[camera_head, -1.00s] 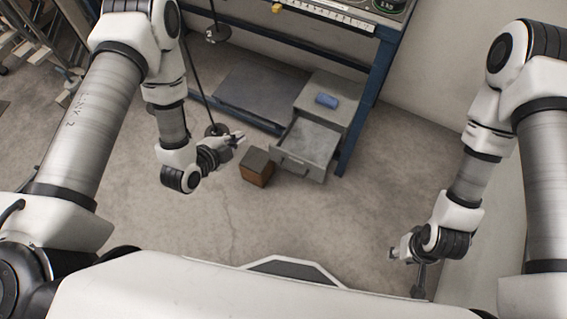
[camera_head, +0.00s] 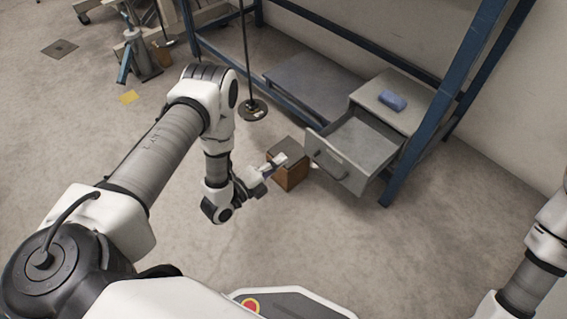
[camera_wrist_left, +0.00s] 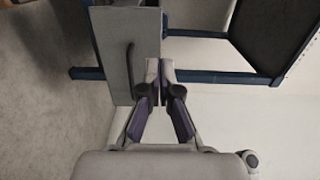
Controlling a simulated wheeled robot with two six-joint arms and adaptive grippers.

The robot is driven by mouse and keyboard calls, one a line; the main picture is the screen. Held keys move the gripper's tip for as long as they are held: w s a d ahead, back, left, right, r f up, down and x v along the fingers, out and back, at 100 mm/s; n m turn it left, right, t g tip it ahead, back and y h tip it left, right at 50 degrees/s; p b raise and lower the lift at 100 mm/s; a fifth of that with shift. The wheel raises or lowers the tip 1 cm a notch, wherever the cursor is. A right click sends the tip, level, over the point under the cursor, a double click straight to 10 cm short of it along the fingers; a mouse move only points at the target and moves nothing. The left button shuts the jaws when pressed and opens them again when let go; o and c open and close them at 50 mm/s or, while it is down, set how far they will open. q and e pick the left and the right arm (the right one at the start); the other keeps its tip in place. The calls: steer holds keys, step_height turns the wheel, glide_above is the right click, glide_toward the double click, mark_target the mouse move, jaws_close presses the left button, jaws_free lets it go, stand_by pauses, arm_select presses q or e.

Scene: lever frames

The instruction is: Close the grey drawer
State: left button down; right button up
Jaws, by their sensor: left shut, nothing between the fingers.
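The grey drawer (camera_head: 345,160) is pulled out of a small grey cabinet (camera_head: 405,108) under the bench frame. Its inside looks empty, and a bar handle (camera_head: 330,163) is on its front. My left gripper (camera_head: 279,160) is shut and empty, to the left of the drawer front and apart from it in the head view. In the left wrist view the shut fingertips (camera_wrist_left: 159,66) overlap the right side of the grey drawer front (camera_wrist_left: 118,40), with the handle (camera_wrist_left: 128,68) left of them. I cannot tell the gap there. My right gripper is out of view.
A brown box (camera_head: 291,174) stands on the floor beside the drawer, close by my left gripper. A blue object (camera_head: 392,100) lies on the cabinet top. Blue frame posts (camera_head: 408,165) stand right of the drawer. A round black base (camera_head: 253,109) stands behind. Front floor is clear.

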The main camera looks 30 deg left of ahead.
mark_target(313, 135)
arm_select(q)
steer(key=b+x, duration=0.2)
steer(key=x, duration=0.3)
steer(key=b+x, duration=0.3)
steer(key=x, duration=0.2)
steer(key=shift+w+d+f, duration=0.1)
steer(key=shift+w+f, duration=0.1)
steer(key=shift+f, duration=0.05)
steer(key=shift+w+d+r, duration=0.15)
steer(key=shift+w+r, duration=0.05)
steer(key=shift+w, duration=0.3)
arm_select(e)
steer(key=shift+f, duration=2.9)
